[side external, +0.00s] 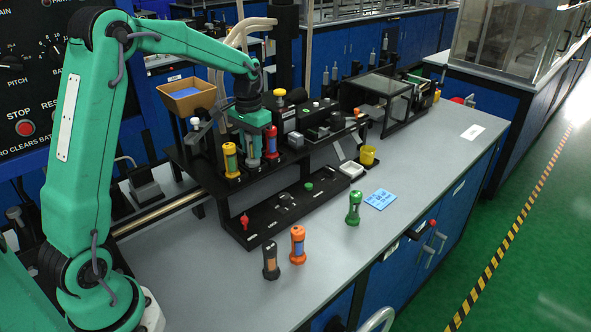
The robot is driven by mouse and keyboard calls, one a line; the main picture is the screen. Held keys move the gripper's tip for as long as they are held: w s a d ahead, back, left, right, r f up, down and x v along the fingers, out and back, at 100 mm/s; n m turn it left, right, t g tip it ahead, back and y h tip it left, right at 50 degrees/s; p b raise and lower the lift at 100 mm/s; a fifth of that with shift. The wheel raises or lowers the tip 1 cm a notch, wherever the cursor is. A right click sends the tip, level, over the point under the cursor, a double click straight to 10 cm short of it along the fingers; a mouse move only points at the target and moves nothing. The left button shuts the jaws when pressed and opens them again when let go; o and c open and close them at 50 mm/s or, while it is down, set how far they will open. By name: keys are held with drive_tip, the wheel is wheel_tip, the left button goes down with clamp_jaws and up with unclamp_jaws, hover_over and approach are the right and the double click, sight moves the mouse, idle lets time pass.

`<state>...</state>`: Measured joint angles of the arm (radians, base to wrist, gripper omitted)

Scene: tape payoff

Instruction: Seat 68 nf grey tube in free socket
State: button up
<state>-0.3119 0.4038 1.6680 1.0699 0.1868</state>
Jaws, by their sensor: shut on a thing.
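My gripper (250,134) points down over the black raised rack (228,190) at the back of the bench. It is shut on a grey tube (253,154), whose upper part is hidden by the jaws. The grey tube is upright, between a yellow tube (230,160) on its left and a red tube (271,143) on its right, both standing in the rack. Its lower end is at the rack's top; I cannot tell how deep it sits. The socket under it is hidden.
A dark tube (270,261), an orange tube (298,246) and a green tube (353,208) stand on the grey bench. A blue card (380,199), white dish (351,169) and yellow cup (368,155) lie to the right. The front of the bench is mostly clear.

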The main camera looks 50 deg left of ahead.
drive_tip(key=shift+f, duration=0.6)
idle(0.6)
drive_tip(key=o, duration=0.8)
drive_tip(key=shift+c, duration=0.2)
drive_tip(key=shift+r, duration=0.1)
drive_tip(key=shift+r, duration=5.45)
